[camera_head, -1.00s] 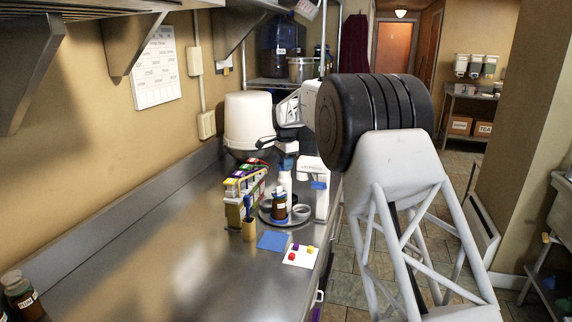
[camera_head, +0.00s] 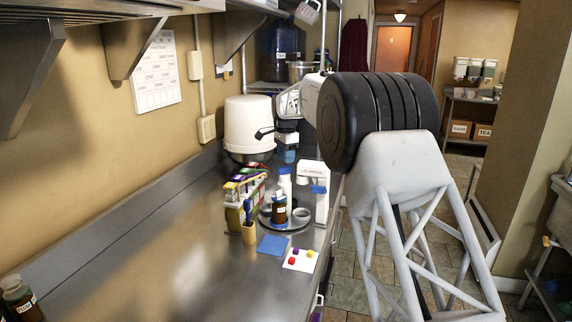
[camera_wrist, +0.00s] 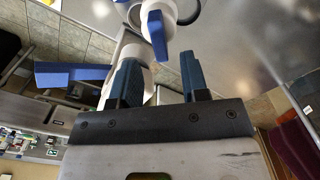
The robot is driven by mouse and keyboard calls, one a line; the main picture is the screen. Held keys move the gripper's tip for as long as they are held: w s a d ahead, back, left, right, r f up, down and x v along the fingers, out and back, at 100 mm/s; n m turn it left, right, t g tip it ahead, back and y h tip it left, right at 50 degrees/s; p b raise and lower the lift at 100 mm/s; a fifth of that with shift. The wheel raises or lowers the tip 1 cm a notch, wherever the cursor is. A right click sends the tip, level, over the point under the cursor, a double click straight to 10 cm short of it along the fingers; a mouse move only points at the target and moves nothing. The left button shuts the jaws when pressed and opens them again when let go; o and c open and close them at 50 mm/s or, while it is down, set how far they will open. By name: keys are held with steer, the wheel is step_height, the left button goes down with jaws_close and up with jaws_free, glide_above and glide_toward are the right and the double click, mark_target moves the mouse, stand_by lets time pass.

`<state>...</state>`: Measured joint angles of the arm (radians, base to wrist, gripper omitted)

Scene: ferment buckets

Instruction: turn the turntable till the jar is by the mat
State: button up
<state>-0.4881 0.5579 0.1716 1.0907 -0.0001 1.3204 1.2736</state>
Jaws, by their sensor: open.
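The grey turntable (camera_head: 290,227) stands on the steel counter. A brown labelled jar (camera_head: 279,211) stands at its front left, with a white bottle (camera_head: 285,184) behind it and a pale ring-shaped item (camera_head: 301,214) to the right. The blue square mat (camera_head: 273,245) lies just in front of the turntable, near the jar but apart from it. My gripper (camera_head: 289,157) is above and behind the turntable, pointing down. In the wrist view my gripper (camera_wrist: 162,80) has its two blue fingers apart with nothing held between them. A white object with a blue part (camera_wrist: 157,32) shows beyond the fingertips.
A rack of coloured boxes (camera_head: 244,190) and a tan cup with a blue item (camera_head: 249,233) stand left of the turntable. A white card with coloured pieces (camera_head: 300,260) lies in front.

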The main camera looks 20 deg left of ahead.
steer(key=shift+r, duration=1.5)
